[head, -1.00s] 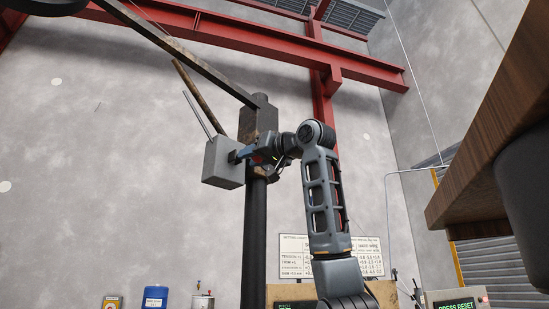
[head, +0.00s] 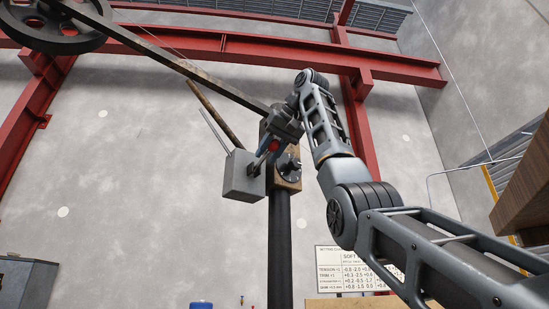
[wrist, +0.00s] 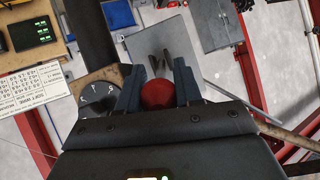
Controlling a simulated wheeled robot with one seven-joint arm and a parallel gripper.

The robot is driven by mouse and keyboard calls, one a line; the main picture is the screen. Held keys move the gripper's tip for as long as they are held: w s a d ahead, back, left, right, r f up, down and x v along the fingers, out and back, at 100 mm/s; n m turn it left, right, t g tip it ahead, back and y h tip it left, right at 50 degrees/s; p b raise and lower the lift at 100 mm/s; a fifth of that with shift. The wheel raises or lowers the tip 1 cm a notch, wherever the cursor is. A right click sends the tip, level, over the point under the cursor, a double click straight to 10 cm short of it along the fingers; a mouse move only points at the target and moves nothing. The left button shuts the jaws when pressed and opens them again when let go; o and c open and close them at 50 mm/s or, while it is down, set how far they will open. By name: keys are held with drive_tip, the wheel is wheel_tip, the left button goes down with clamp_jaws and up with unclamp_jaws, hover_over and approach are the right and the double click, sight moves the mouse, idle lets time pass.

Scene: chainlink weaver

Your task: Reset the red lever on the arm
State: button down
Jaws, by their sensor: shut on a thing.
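The red lever shows as a round red knob in the wrist view (wrist: 158,94), between the two blue-grey fingers of my gripper (wrist: 159,85). In the head view a small red part (head: 274,146) shows at my gripper (head: 264,158), in front of the post and beside the grey box. My gripper is shut on the red knob and reaches down from the upper right. The lever's shaft is hidden. The grey box (head: 240,180) hangs left of the black post (head: 280,245). Its grey face (wrist: 185,50) lies beyond the fingers in the wrist view.
A black dial (head: 290,167) sits on a rusty block atop the post, close to my gripper; the wrist view shows it too (wrist: 98,98). A long arm (head: 180,65) with a wheel (head: 60,25) slopes up left. Two rods rise from the box. A wooden edge (head: 525,190) is at right.

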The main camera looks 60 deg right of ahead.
idle(0.4)
drive_tip(key=c, duration=0.8)
unclamp_jaws()
